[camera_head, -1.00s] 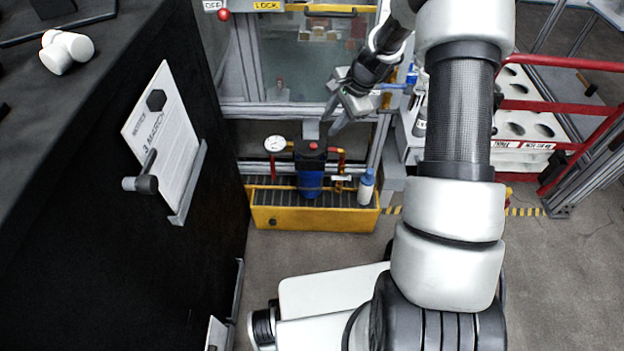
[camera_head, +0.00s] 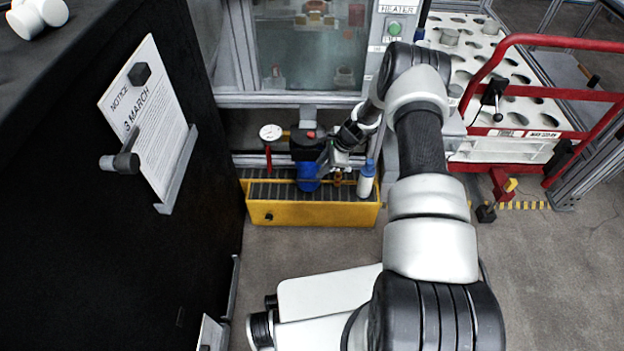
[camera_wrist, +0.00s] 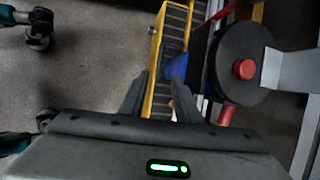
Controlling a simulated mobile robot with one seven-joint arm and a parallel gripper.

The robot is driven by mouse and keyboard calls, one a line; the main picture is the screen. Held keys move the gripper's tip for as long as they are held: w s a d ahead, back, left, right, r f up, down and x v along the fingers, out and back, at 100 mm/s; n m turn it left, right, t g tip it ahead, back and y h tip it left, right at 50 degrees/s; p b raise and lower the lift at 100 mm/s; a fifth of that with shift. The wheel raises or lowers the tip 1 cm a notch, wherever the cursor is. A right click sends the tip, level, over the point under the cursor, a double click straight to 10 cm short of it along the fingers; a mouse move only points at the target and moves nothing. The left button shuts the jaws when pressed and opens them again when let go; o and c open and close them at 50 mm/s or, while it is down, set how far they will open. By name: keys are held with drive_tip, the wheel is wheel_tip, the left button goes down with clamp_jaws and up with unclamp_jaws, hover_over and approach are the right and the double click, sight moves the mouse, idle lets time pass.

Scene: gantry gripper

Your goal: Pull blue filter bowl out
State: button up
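The blue filter bowl (camera_head: 308,178) hangs upright below a black filter head (camera_head: 304,152) with a red button on top, over a yellow tray (camera_head: 300,214). In the wrist view the bowl (camera_wrist: 177,67) is partly hidden under the round black head (camera_wrist: 228,62). My gripper (camera_head: 328,162) is close to the right side of the filter. In the wrist view its two fingers (camera_wrist: 160,84) are apart, with the bowl just beyond the right fingertip. I see nothing held between them, and I cannot tell whether a finger touches the bowl.
A white bottle with a blue cap (camera_head: 366,180) stands at the tray's right end, close to my gripper. A pressure gauge (camera_head: 270,133) and red-handled valve sit left of the filter. A black cabinet (camera_head: 70,220) fills the left; a red-railed cart (camera_head: 500,150) stands right.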

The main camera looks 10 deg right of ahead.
sight(309, 180)
drive_tip(key=b+x, duration=0.2)
drive_tip(key=x, duration=0.7)
clamp_jaws()
